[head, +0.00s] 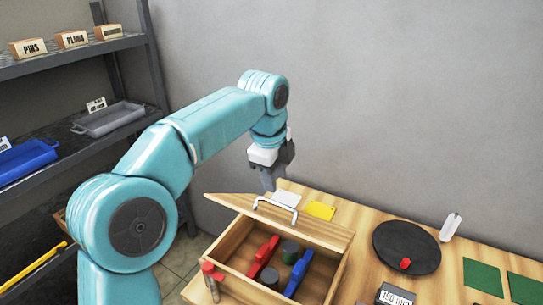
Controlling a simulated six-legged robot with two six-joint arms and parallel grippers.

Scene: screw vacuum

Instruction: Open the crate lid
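The wooden crate (229,241) stands on the table's left part with its inside exposed. Its lid (314,228) is swung up at the far side of the crate and tilted, with a pale metal handle (276,207) near its upper edge. My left gripper (270,183) points down just behind the lid's upper edge, near the handle. It looks apart from the handle, and its fingertips are partly hidden, so I cannot tell whether it is open or shut. My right gripper is not in view.
The crate holds a red tool (262,256), a blue tool (299,273) and dark round pieces. A black disc (407,247), a labelled dark box (395,295) and green cards (483,277) lie to the right. A yellow card (320,210) lies behind the lid. Shelves (70,52) stand left.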

